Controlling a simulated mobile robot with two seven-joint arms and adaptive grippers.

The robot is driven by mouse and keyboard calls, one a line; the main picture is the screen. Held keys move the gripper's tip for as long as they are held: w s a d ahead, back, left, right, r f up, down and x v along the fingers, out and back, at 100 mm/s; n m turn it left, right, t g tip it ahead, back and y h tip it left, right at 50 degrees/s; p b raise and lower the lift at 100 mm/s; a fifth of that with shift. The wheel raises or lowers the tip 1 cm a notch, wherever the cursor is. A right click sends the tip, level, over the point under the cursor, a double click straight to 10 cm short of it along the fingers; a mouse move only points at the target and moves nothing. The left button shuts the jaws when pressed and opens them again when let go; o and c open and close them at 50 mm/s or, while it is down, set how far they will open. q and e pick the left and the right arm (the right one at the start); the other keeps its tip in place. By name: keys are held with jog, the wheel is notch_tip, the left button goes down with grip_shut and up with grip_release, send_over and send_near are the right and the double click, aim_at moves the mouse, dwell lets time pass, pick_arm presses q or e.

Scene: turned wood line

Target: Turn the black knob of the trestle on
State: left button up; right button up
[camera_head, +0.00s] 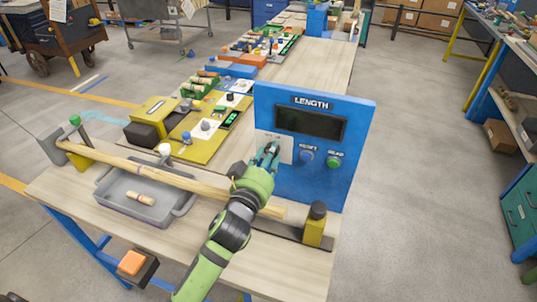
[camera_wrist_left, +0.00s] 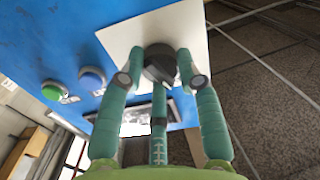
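A black knob (camera_wrist_left: 160,62) sits on a white plate fixed to the blue panel (camera_head: 350,180) marked LENGTH. My left gripper (camera_head: 268,153) reaches the white plate (camera_head: 282,148) from the front. In the left wrist view its teal fingers (camera_wrist_left: 160,75) close around the knob, one on each side and a third below, and they appear to touch it. In the head view the fingers hide the knob. My right gripper is not in view.
The panel has a dark display (camera_head: 310,123), a blue button (camera_head: 306,156) and a green button (camera_head: 335,162). A long wooden rod (camera_head: 190,183) passes over a grey tray (camera_head: 112,180) close beside my left arm. Open floor lies to the right.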

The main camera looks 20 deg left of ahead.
pick_arm(q)
jog(key=shift+w+r+m+p, duration=0.15)
jog(key=shift+m+p, duration=0.35)
jog(key=shift+m, duration=1)
jog(key=shift+s+r+m+p, duration=0.15)
jog(key=shift+m+p, duration=0.35)
jog(key=shift+m, duration=1)
jog(key=shift+w+r+m+p, duration=0.15)
jog(key=shift+m+p, duration=0.35)
jog(key=shift+m, duration=1)
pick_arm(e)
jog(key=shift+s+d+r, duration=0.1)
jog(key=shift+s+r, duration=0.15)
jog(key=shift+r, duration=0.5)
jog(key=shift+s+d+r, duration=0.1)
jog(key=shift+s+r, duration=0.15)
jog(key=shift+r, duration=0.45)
pick_arm(q)
jog(key=o, duration=1.1)
jog(key=shift+d, duration=0.1)
jog(key=shift+o, duration=0.2)
jog(key=shift+f, duration=0.1)
jog(key=shift+f, duration=0.1)
